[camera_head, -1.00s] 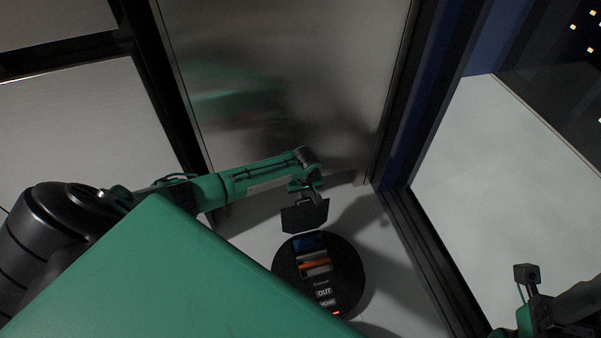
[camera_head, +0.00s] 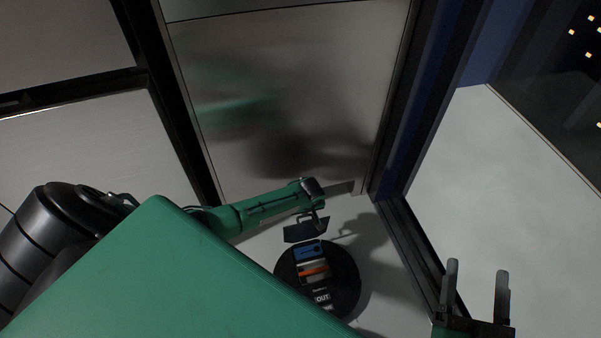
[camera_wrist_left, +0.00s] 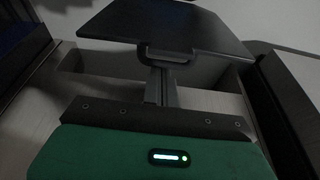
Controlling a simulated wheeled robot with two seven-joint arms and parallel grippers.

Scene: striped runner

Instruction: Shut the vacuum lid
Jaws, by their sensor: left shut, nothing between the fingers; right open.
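The round black robot vacuum (camera_head: 352,278) sits on the pale floor near the metal panel. Its top compartment is open and shows blue, white and orange parts. The dark lid (camera_head: 300,233) stands raised at the vacuum's far edge. In the left wrist view the lid (camera_wrist_left: 170,22) is a broad dark plate across the top. My left gripper (camera_head: 318,216) is shut and empty, right at the lid; its fingers (camera_wrist_left: 160,85) reach up to the plate, and I cannot tell if they touch. My right gripper (camera_head: 477,270) is open and empty at the lower right, away from the vacuum.
A brushed metal panel (camera_head: 290,100) rises behind the vacuum. A dark frame (camera_head: 425,245) with a pale pane (camera_head: 500,180) stands at the right. White panels (camera_head: 90,140) are at the left. Floor right of the vacuum is clear.

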